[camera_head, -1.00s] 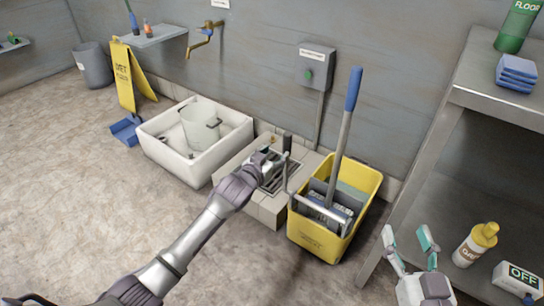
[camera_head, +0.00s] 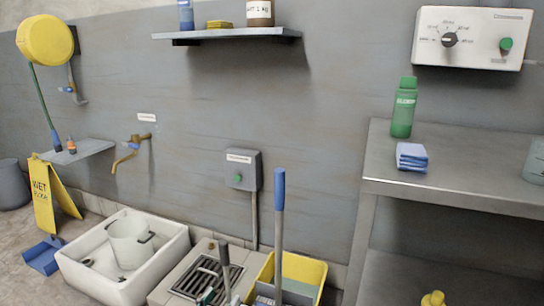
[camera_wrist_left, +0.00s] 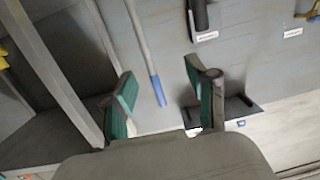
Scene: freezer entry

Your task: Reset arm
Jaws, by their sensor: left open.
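My left gripper (camera_head: 218,282) shows only in part at the bottom edge of the head view, in front of the floor drain grate (camera_head: 205,278) and left of the yellow mop bucket (camera_head: 306,270). In the left wrist view its two green-padded fingers (camera_wrist_left: 160,88) stand apart with nothing held between them. A blue-tipped handle (camera_wrist_left: 156,88) shows in the gap, beyond the fingers. Most of the left arm is out of the head view. My right gripper is not in view.
A white basin (camera_head: 75,265) holding a pot (camera_head: 130,240) lies left of the drain. A blue-ended mop handle (camera_head: 279,200) rises from the bucket. A metal shelf unit (camera_head: 450,180) stands at the right, with a green bottle (camera_head: 403,110) and blue cloths (camera_head: 411,156) on top.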

